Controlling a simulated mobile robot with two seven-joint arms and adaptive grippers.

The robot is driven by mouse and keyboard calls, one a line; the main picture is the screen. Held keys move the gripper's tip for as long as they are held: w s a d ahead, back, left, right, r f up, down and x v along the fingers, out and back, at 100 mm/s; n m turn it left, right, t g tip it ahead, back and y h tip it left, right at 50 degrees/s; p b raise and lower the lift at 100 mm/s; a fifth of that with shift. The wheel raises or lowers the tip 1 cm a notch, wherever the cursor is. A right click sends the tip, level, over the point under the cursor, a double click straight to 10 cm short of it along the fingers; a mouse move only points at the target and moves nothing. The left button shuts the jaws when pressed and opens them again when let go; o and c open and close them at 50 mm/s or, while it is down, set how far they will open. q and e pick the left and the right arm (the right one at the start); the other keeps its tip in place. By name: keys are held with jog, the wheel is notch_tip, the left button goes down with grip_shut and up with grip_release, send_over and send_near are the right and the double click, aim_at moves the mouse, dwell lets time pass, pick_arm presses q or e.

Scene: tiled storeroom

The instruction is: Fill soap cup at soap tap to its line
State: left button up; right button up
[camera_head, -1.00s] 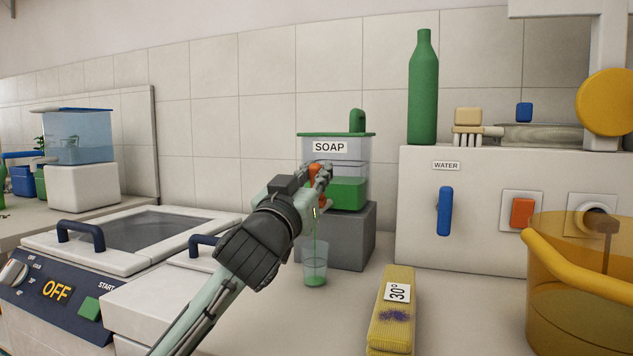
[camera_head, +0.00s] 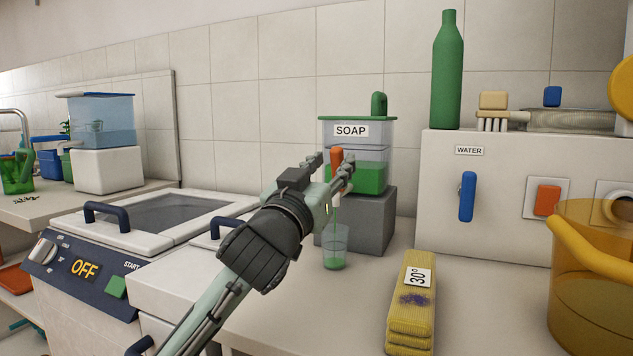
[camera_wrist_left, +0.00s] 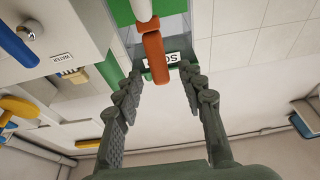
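The clear soap cup (camera_head: 335,247) stands upright on the counter below the soap tap, with green soap low in it. A thin green streak shows above the cup. I cannot make out its fill line. The soap dispenser (camera_head: 373,178) holds green liquid and sits on a grey block (camera_head: 372,225). Its orange tap lever (camera_head: 336,160) stands between the spread fingers of my left gripper (camera_head: 333,168). The left wrist view shows the lever (camera_wrist_left: 154,55) just beyond the open fingertips (camera_wrist_left: 161,80), apparently untouched. My right gripper is out of view.
A washer marked OFF (camera_head: 85,269) is at left.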

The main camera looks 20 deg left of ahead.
pick_arm(q)
jog(key=v, duration=0.8)
jog(key=shift+s, duration=0.35)
jog(key=shift+f, duration=0.1)
jog(key=shift+c, duration=0.4)
